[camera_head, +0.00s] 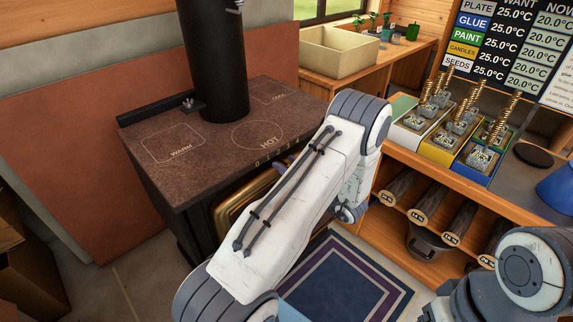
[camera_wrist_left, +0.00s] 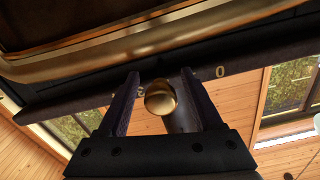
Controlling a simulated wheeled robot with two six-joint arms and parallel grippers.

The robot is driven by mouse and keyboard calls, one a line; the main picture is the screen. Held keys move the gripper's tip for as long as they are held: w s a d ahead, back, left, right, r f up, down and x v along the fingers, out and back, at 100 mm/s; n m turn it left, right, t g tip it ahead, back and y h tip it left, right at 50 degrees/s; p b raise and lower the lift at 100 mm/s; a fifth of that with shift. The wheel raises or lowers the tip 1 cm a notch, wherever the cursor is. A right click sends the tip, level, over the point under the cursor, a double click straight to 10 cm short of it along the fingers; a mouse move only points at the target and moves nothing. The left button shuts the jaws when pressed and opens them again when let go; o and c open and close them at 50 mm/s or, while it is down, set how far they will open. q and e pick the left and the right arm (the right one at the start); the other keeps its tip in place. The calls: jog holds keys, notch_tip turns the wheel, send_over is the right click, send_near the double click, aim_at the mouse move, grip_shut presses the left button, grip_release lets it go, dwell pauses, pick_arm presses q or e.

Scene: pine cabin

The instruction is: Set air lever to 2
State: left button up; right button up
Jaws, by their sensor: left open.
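The air lever's round brass knob (camera_wrist_left: 160,98) shows in the left wrist view, with a grey stem beside it. It sits between the two dark fingers of my left gripper (camera_wrist_left: 160,74), which are apart with a gap on each side. A gold 0 (camera_wrist_left: 220,72) is on the dark stove edge to the right of the fingers, and another mark is partly hidden behind the knob. I cannot tell which number the lever is at. In the head view the stove (camera_head: 180,140) has a row of gold numbers on its front edge. My left arm hides the lever there.
The stove top has WARM and HOT areas, and a black flue pipe (camera_head: 213,60) rises from it. A shelf with firewood logs (camera_head: 430,200) and coloured boxes stands to the right. A blue rug (camera_head: 345,285) lies on the floor before the stove.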

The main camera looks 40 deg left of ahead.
pick_arm(q)
jog(key=s+d, duration=0.1)
jog(key=d, duration=0.9)
jog(key=shift+s+p, duration=0.35)
jog(key=shift+p, duration=0.1)
